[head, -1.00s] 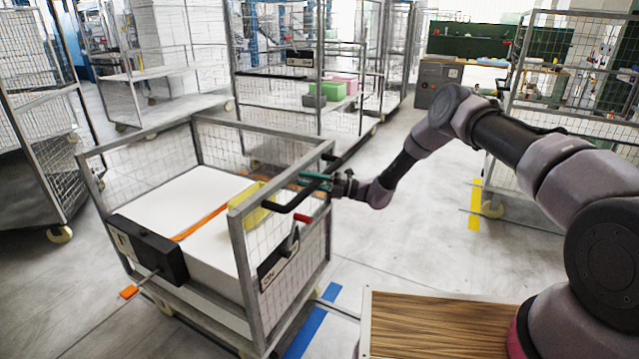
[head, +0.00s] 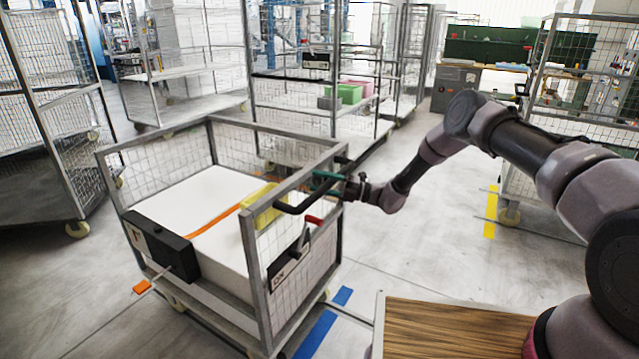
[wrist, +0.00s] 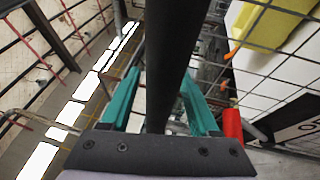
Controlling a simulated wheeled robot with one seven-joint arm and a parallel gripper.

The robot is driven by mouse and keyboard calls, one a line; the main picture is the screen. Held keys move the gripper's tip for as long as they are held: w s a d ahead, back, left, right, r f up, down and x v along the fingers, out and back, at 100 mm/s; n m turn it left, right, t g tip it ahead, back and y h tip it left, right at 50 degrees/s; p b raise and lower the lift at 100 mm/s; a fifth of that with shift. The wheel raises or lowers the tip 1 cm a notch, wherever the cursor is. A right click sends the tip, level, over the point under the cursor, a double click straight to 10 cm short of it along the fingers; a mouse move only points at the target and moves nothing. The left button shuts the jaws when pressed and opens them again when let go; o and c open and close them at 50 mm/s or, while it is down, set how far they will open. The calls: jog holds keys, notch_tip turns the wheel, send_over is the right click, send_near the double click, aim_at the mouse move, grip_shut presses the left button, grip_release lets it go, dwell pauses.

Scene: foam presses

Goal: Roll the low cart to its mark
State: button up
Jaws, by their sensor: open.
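The low cart (head: 222,131) is a grey frame with mesh sides, standing left of centre. It carries a large white block (head: 205,210), an orange strap and a yellow piece (head: 262,205). A black push handle (head: 297,207) sticks out from its near right side. My gripper (head: 330,183) is at this handle, with its teal fingers open. In the wrist view, the black bar (wrist: 172,60) runs between the spread fingers of my gripper (wrist: 160,85). Whether they touch it I cannot tell. Blue tape (head: 317,336) lies on the floor by the cart's near right corner.
A red lever (head: 314,220) and black sign are on the cart's handle side. A black box (head: 160,247) hangs on its front. Tall mesh carts stand behind and at both sides. Yellow tape (head: 491,215) marks the right floor. A wood-topped surface (head: 450,330) is at bottom right.

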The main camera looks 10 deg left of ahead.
jog(key=s+v, duration=0.1)
jog(key=v, duration=0.9)
jog(key=shift+w+d, duration=0.3)
jog(key=shift+w, duration=0.2)
